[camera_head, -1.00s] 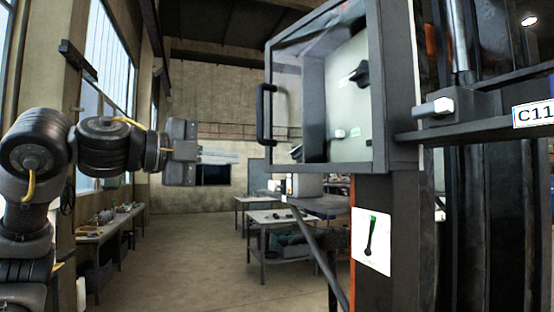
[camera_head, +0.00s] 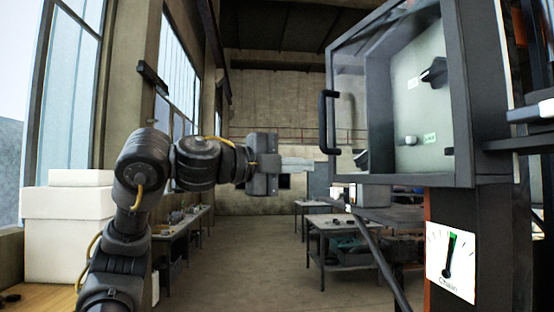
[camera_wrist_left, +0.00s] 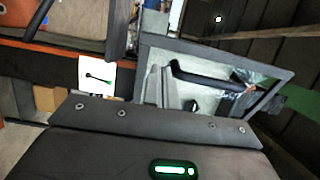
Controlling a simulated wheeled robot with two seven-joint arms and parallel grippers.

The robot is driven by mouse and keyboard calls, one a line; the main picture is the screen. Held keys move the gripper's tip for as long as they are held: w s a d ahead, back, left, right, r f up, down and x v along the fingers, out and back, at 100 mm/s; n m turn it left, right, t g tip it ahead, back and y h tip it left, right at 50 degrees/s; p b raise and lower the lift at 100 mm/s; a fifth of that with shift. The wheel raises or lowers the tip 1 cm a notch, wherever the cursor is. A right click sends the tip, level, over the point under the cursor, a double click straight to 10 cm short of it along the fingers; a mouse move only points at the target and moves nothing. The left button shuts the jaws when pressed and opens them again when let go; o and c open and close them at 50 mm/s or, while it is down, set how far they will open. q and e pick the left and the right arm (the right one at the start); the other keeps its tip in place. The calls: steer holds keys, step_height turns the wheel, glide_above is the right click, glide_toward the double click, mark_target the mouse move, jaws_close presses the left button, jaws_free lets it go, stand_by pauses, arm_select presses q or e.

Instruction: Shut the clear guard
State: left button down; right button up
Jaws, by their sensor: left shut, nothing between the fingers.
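The clear guard (camera_head: 346,100) is a see-through pane in a dark frame on a grey control box (camera_head: 457,100) at the upper right. A black upright handle (camera_head: 328,122) sits at its left edge. How far the guard stands from the box is hard to tell. A black knob (camera_head: 433,71) and small switches show behind the pane. My left gripper (camera_head: 312,164) is shut and empty, pointing right, just below and left of the handle, with no clear contact. The left wrist view shows the framed pane (camera_wrist_left: 270,84) tilted beyond the gripper (camera_wrist_left: 160,85). My right gripper is out of view.
A post with a gauge card (camera_head: 450,262) stands under the box. A dark sloping bar (camera_head: 385,262) runs beside it. Workbenches (camera_head: 335,226) stand behind. White boxes (camera_head: 68,230) are at the left. The floor (camera_head: 250,260) in the middle is clear.

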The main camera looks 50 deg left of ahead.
mark_target(337, 165)
arm_select(q)
steer(key=p+x, duration=0.2)
steer(key=x, duration=0.2)
steer(key=shift+w+r, duration=0.1)
steer(key=shift+r, duration=0.1)
steer(key=shift+p+x, duration=0.3)
steer(key=shift+x, duration=0.45)
steer(key=shift+f, duration=0.15)
